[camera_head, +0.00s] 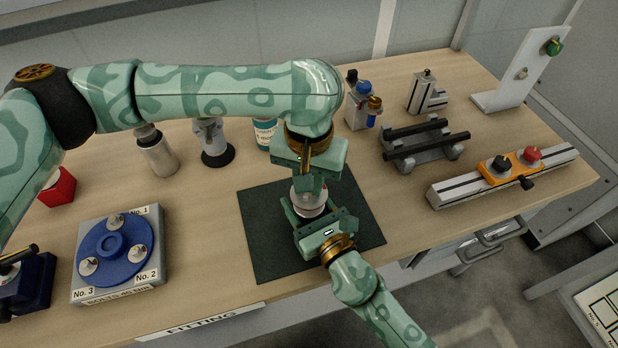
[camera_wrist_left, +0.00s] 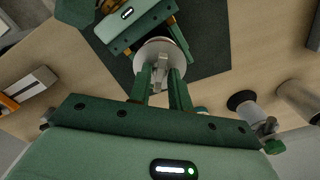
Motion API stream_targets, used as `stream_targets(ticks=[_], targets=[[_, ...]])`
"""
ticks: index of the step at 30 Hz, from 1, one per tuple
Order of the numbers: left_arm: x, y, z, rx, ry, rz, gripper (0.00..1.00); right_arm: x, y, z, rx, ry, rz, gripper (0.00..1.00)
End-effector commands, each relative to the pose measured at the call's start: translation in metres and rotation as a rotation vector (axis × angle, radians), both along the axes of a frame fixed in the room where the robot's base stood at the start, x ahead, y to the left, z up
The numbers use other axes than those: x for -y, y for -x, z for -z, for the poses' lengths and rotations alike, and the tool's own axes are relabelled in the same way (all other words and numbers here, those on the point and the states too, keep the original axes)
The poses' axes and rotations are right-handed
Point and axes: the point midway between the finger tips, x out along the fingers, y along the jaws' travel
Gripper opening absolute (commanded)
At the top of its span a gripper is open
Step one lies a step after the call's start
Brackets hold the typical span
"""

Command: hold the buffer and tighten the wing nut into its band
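The buffer (camera_head: 309,203), a pale round piece with a reddish rim, stands above the dark mat; its disc top (camera_wrist_left: 178,55) shows in the left wrist view. My right gripper (camera_head: 318,212) comes from the lower right, with fingers on both sides of the buffer, seemingly shut on it. My left gripper (camera_head: 308,188) points straight down over the buffer. In the left wrist view, the grey wing nut (camera_wrist_left: 161,68) is between the close-set fingertips of my left gripper (camera_wrist_left: 161,82); whether they touch it cannot be told. The head view hides the nut and the band.
The dark mat (camera_head: 262,235) lies under both grippers. A blue bolt plate (camera_head: 93,245) is on the left, with metal cylinders (camera_head: 158,156) behind. A black-barred stand (camera_head: 410,150) and a rail with an orange slider (camera_head: 455,190) are on the right.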

Motion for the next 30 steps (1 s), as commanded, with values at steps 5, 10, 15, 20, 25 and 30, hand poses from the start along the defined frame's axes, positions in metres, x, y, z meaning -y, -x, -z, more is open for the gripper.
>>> stream_targets(ticks=[5,10,15,20,25,30], targets=[[0.0,0.0,0.0,0.0,0.0,-0.001,0.4,0.001,-0.001,0.0,0.001,0.002,0.002,0.05],[0.0,0.0,-0.001,0.001,0.0,0.0,0.4,0.001,0.0,0.0,0.001,0.002,0.002,0.05],[0.0,-0.001,-0.019,0.005,0.001,0.001,0.4,0.001,0.0,0.0,0.001,0.003,0.002,0.05],[0.0,-0.002,-0.056,0.007,0.0,0.0,0.4,0.001,0.0,0.0,0.001,0.003,0.001,0.05],[0.0,-0.001,-0.093,0.005,0.0,-0.001,0.4,0.001,0.0,0.0,0.001,0.003,0.001,0.05],[-0.001,-0.001,-0.115,0.002,0.0,0.0,0.4,0.0,0.0,0.0,0.001,0.003,0.001,0.05]])
